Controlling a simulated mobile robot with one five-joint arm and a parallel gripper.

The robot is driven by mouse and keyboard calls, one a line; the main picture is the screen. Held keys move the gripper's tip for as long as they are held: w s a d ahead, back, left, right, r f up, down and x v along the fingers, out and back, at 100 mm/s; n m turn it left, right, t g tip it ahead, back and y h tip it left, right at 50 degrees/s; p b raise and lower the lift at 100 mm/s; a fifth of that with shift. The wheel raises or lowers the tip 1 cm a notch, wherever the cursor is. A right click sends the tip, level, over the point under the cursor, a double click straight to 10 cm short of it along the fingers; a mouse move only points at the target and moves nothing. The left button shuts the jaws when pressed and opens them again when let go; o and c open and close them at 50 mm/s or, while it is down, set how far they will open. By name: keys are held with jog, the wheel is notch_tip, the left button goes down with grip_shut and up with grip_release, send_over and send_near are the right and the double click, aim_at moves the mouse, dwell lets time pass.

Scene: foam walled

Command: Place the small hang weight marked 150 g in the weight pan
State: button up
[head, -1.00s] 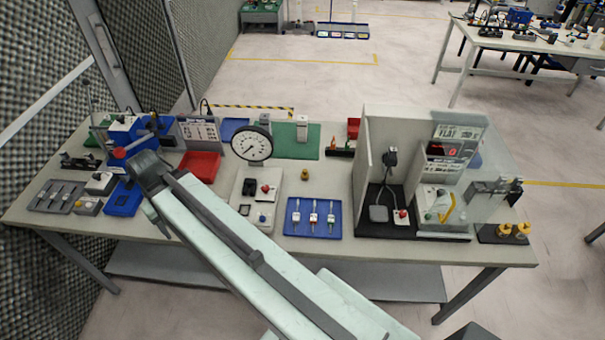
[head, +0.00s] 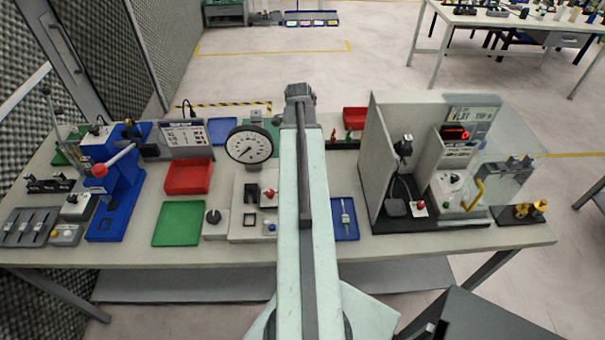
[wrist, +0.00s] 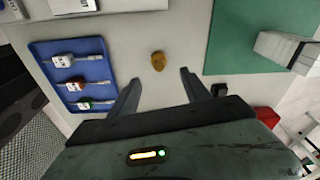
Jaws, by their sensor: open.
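A small brass-coloured weight (wrist: 158,61) stands on the bench top in the wrist view, just beyond the fingertips and between their lines. Its marking is too small to read. My gripper (wrist: 160,76) is open and empty, apart from the weight. In the head view my gripper (head: 300,92) is seen from behind, and my arm hides that weight. More brass weights (head: 529,210) stand on a dark base at the bench's right end. I cannot clearly make out which thing is the weight pan.
A blue tray (wrist: 53,49) with several labelled tools lies left of the weight in the wrist view. A green mat (wrist: 232,40) lies right. A dial gauge (head: 249,145) and a walled booth (head: 376,195) flank my arm. Bench top around the weight is clear.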

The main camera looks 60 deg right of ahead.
jog(key=shift+w+f+b, duration=0.15)
jog(key=shift+f+b, duration=0.4)
jog(key=shift+f, duration=0.15)
jog(key=shift+w+f+b, duration=0.1)
jog(key=shift+f+b, duration=0.4)
jog(key=shift+f, duration=0.2)
jog(key=f+b, duration=0.5)
jog(key=shift+s+d, duration=0.15)
jog(key=shift+s, duration=0.2)
jog(key=shift+r, duration=0.2)
jog(key=shift+c, duration=0.4)
grip_shut()
